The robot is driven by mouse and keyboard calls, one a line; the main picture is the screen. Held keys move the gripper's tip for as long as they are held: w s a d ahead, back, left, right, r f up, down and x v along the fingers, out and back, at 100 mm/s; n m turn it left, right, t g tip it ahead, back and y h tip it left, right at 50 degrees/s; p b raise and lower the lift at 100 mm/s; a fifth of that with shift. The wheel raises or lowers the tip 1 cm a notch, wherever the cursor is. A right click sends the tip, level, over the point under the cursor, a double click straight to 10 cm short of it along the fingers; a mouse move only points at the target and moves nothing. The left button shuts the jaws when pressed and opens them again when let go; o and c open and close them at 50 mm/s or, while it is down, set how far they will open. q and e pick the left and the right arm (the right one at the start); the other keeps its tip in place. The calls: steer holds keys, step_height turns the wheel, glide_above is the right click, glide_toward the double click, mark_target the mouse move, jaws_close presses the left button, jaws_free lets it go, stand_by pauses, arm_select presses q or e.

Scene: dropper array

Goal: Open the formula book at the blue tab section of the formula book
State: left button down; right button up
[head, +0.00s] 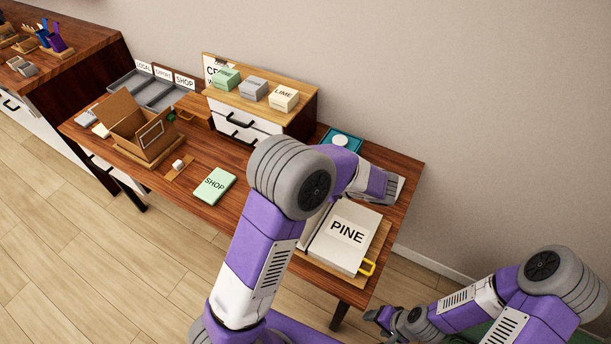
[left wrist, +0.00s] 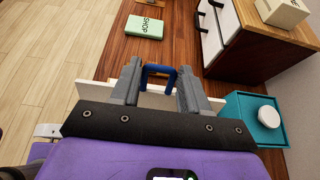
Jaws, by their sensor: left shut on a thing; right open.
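The formula book (head: 345,236), a white block labelled PINE, lies at the right end of the wooden table. A yellow tab (head: 368,268) sticks out at its lower right edge. My left gripper (head: 388,187) is over the book's far side, its fingertips hard to make out there. In the left wrist view, the left fingers (left wrist: 158,88) are shut on the blue tab (left wrist: 158,70), a blue loop. A cream-white panel edge (left wrist: 90,90) runs behind the fingers. My right gripper (head: 385,318) is open and empty, low at the front, off the table.
A teal tray (head: 330,134) with a white round piece stands behind the book. A drawer cabinet (head: 262,112) with several labelled boxes is at the back. A green SHOP block (head: 214,186) and an open cardboard box (head: 140,127) lie left.

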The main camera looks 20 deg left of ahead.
arm_select(q)
steer(key=shift+s+f, duration=0.15)
steer(key=shift+s, duration=0.05)
steer(key=c, duration=0.7)
jaws_free()
steer(key=shift+d+r, duration=0.2)
steer(key=p+v, duration=0.1)
steer(key=v, duration=0.6)
